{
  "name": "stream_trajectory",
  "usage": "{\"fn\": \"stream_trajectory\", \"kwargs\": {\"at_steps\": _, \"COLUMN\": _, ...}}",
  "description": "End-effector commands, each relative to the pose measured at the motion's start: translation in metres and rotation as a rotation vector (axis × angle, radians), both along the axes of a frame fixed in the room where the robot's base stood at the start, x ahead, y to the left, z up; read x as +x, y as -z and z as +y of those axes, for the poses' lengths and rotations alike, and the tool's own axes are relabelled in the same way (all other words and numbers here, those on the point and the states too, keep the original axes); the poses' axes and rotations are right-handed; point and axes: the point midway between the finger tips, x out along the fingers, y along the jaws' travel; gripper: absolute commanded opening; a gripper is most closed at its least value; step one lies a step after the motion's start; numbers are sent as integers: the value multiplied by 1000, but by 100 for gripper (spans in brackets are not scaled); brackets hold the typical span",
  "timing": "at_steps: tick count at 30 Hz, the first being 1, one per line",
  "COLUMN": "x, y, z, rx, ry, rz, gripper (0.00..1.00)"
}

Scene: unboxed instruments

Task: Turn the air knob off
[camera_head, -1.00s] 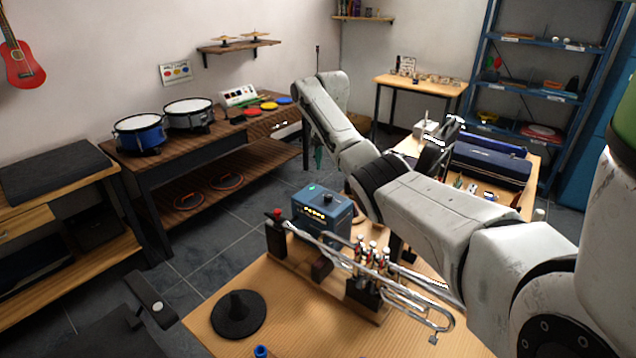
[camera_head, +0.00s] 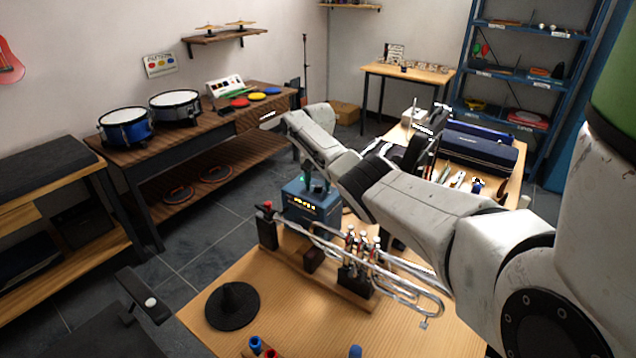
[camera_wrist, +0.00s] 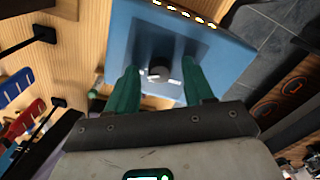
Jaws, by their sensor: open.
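A blue box (camera_head: 310,207) with a row of yellow lights on its front stands at the table's far edge, behind the trumpet. It fills the upper middle of the wrist view (camera_wrist: 222,62). A dark round knob (camera_wrist: 158,73) with pale marks sits on its face. My gripper (camera_wrist: 160,71) is open, with one green finger on either side of the knob. I see a gap on both sides, and cannot tell whether either finger touches it. In the head view my gripper (camera_head: 318,181) is over the box's top and hides the knob.
A silver trumpet (camera_head: 395,283) on a wooden stand lies in front of the box. Instrument cases (camera_head: 478,152) lie behind my arm.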

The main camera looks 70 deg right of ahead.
Motion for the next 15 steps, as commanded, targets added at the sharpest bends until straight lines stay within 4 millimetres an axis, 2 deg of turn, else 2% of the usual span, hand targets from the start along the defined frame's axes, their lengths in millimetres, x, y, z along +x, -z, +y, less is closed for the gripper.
{"fn": "stream_trajectory", "kwargs": {"at_steps": 5, "x": 0, "y": 0, "z": 0, "rx": 0, "ry": -1, "rz": 0, "gripper": 52}}
{"fn": "stream_trajectory", "kwargs": {"at_steps": 15, "x": 0, "y": 0, "z": 0, "rx": 0, "ry": -1, "rz": 0, "gripper": 20}}
